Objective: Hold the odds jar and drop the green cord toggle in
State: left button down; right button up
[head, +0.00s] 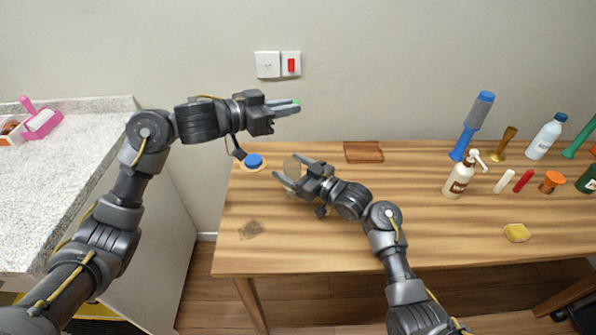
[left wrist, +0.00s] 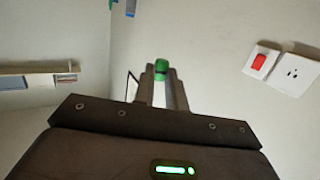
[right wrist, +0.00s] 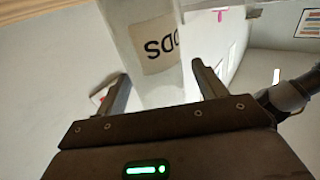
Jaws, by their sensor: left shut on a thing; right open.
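The green cord toggle (head: 297,102) is at the fingertips of my left gripper (head: 290,106), which is shut on it high above the table. The toggle also shows in the left wrist view (left wrist: 161,66). The odds jar (head: 290,165) is clear and stands near the table's back left. In the right wrist view the jar (right wrist: 150,50) shows a pale label with dark letters, upside down. My right gripper (head: 284,168) is open, with a finger on either side of the jar. I cannot tell whether the fingers touch it. The toggle is above the jar, apart from it.
A blue round thing (head: 253,160) lies left of the jar. A brown board (head: 363,152) lies behind, to the right. A pump bottle (head: 459,175), a blue brush (head: 473,125) and a yellow sponge (head: 516,232) are farther right. The table's front middle is clear.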

jog(key=c, duration=1.1)
jog(key=shift+o, duration=0.2)
pick_arm(q)
notch_tip(320, 180, down, 11)
jog(key=a, duration=0.3)
jog(key=shift+s, duration=0.1)
jog(key=c, duration=1.4)
grip_release()
jog(key=shift+o, duration=0.2)
